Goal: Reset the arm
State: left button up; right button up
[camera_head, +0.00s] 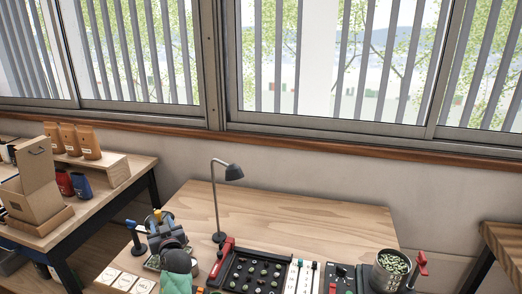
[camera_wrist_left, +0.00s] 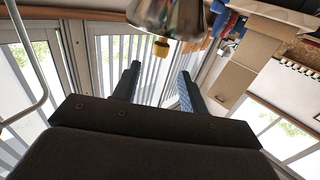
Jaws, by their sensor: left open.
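My left gripper (camera_head: 162,224) shows in the head view at the front left of the wooden table, pointing away from the camera. In the left wrist view the two dark fingers of the left gripper (camera_wrist_left: 160,72) stand well apart, with nothing held between them. A shiny metal thing (camera_wrist_left: 172,14) with a yellow tip shows beyond the fingertips at the top of that view. I cannot tell how far it is from them. The table surface right under the gripper is hidden. My right gripper is in neither view.
A black desk lamp (camera_head: 217,200) stands right of the left gripper. A black tray (camera_head: 253,270) and a metal can of beans (camera_head: 390,270) sit at the front. A side table at left holds a cardboard box (camera_head: 32,190). The table's back (camera_head: 300,215) is clear.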

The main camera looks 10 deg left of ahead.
pick_arm(q)
jog(key=s+d+f+m+g+h, duration=0.2)
jog(key=s+d+f+h, duration=0.1)
jog(key=s+d+f, duration=0.4)
jog(key=s+d+f+m+g+h, duration=0.25)
jog(key=s+f, duration=0.35)
jog(key=s, duration=0.4)
jog(key=s+d+f+m+g+h, duration=0.3)
jog(key=s+d, duration=0.4)
jog(key=s, duration=0.4)
jog(key=s+d+f+m+g+h, duration=0.25)
jog(key=s+d, duration=0.45)
jog(key=s, duration=0.5)
jog(key=s+d+f+g, duration=0.1)
jog(key=s+f, duration=0.1)
jog(key=f, duration=1.8)
jog(key=s+d+f+g+h, duration=0.1)
jog(key=s+d+f, duration=0.1)
jog(key=f, duration=1.8)
jog(key=shift+s, duration=0.15)
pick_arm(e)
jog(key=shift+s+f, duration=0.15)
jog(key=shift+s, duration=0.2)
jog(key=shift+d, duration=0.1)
